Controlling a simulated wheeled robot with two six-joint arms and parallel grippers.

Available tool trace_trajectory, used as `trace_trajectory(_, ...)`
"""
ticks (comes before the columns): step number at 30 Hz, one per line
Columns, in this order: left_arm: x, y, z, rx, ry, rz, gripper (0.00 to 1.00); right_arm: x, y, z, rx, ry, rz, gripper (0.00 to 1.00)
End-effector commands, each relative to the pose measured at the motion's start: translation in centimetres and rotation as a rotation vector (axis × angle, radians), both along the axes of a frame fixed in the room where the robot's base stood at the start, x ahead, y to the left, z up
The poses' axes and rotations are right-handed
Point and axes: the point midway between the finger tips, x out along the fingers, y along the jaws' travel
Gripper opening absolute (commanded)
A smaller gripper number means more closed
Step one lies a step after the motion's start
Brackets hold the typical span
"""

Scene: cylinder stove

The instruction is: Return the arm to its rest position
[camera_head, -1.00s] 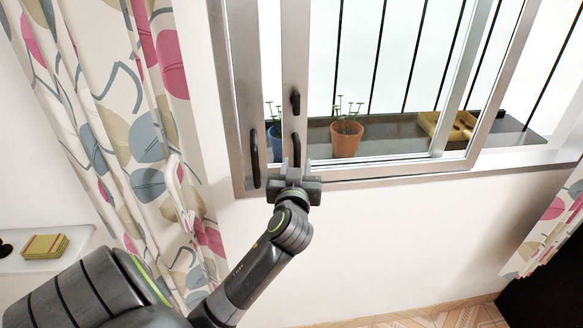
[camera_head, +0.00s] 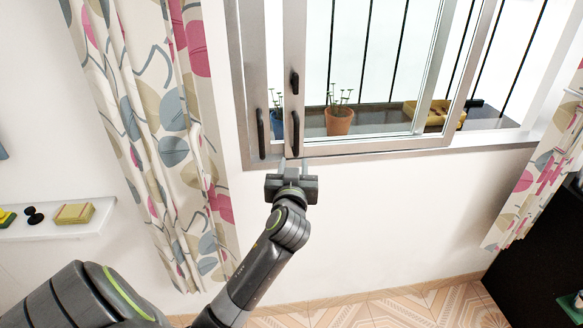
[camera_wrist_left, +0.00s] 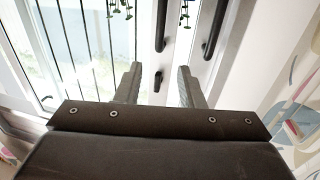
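My left gripper (camera_head: 293,165) is in front of the lower edge of the window frame, just below the dark handles in the picture. In the left wrist view its two fingers (camera_wrist_left: 158,86) stand apart, with nothing between them but the window frame beyond. The gripper is open and empty. My left arm reaches up to it from the lower left. The dark handle (camera_head: 295,132) on the sliding window frame shows just above the fingertips; I cannot tell the exact gap. A second dark handle (camera_head: 260,133) is to its left. My right gripper is not in view.
A patterned curtain (camera_head: 160,120) hangs left of the window, and another (camera_head: 540,180) at the right. A white shelf (camera_head: 60,228) with small items is at the left. A potted plant (camera_head: 339,120) stands on the sill behind the window. The wall below is clear.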

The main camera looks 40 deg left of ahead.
Motion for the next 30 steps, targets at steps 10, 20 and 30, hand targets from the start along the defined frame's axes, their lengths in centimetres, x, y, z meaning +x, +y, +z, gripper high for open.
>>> trace_trajectory(10, 0.0, 0.0, 0.0, 0.000, 0.000, 0.000, 0.35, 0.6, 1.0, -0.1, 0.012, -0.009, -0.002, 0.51)
trace_trajectory(20, 1.3, 0.0, -8.9, 0.011, 0.207, -0.054, 0.35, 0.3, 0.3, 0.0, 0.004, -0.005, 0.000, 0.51)
trace_trajectory(30, -4.5, -0.8, -34.1, -0.044, 0.710, -0.225, 0.35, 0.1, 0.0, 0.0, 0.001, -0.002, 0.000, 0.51)
